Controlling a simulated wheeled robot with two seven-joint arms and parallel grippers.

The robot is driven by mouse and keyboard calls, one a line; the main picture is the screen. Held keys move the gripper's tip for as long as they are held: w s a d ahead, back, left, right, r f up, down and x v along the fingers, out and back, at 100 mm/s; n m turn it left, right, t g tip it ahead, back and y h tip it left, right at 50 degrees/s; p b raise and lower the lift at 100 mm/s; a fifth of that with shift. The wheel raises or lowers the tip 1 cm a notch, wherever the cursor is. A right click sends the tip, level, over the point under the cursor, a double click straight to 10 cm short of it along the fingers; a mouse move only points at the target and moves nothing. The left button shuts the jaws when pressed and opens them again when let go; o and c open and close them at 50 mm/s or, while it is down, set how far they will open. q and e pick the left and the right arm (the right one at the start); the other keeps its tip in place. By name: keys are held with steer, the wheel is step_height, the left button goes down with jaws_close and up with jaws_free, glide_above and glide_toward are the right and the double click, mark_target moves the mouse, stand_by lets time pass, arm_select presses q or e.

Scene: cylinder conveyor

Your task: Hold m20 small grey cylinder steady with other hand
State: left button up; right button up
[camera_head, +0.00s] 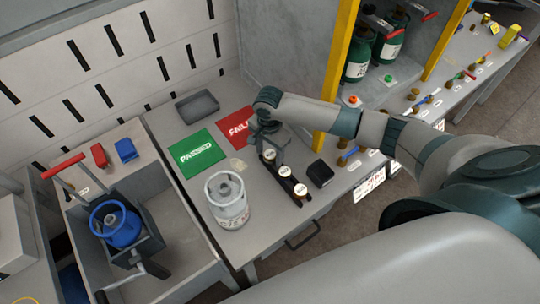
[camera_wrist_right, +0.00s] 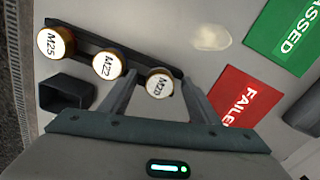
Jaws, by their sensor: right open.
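A small grey cylinder (camera_head: 228,205) with a collar on top stands upright on the grey table in the head view. My right gripper (camera_head: 272,150) is apart from it, to its upper right, over the dark rack of gauges. In the right wrist view my right gripper (camera_wrist_right: 155,100) is open, with its fingers on either side of the gauge marked M20 (camera_wrist_right: 159,83). I cannot tell whether they touch it. The M22 gauge (camera_wrist_right: 108,66) and M25 gauge (camera_wrist_right: 55,42) stand beside it on the rack (camera_head: 290,177). My left gripper is not in view.
A green PASSED mat (camera_head: 197,154) and red FAILED mat (camera_head: 238,127) lie behind the grey cylinder. A dark box (camera_head: 320,173) stands right of the rack. A blue cylinder (camera_head: 117,224) sits in a holder at left. A yellow post (camera_head: 337,65) rises beside my right arm.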

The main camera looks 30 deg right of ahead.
mark_target(269, 155)
steer(key=c, duration=1.2)
step_height(269, 155, up, 10)
steer(key=b, duration=0.2)
